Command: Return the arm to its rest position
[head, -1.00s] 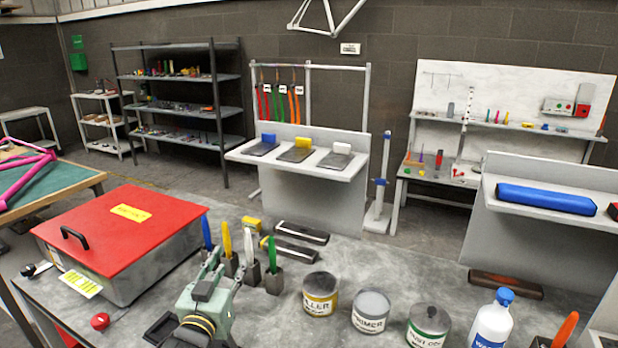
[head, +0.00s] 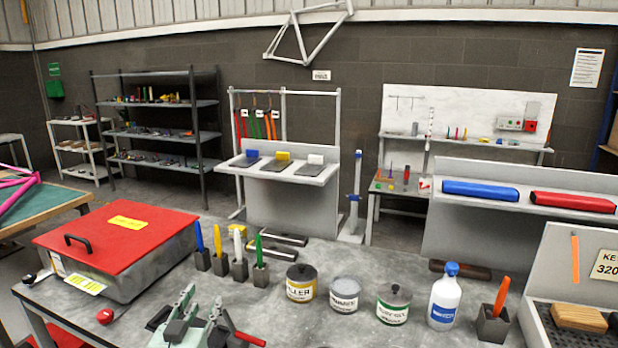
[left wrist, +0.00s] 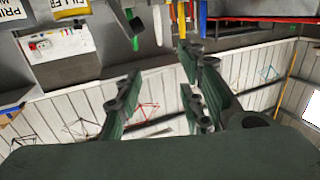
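My left gripper (head: 198,308) shows low in the head view, above the front of the grey bench (head: 340,262). Its green-grey fingers are spread apart and hold nothing. In the left wrist view the fingers (left wrist: 158,88) also stand apart, with wall panels and hanging-looking bench items seen beyond the gap. That view is turned nearly upside down. The rest of the left arm is mostly below the head view's lower edge. My right gripper is not in view.
A red-lidded box (head: 115,240) stands left of the gripper. Colored tools in holders (head: 260,272) stand behind it. Filler (head: 301,283), primer (head: 344,294) and another can (head: 392,304) stand to the right, then a white bottle (head: 444,298). A red-handled item (head: 250,339) shows beside the gripper.

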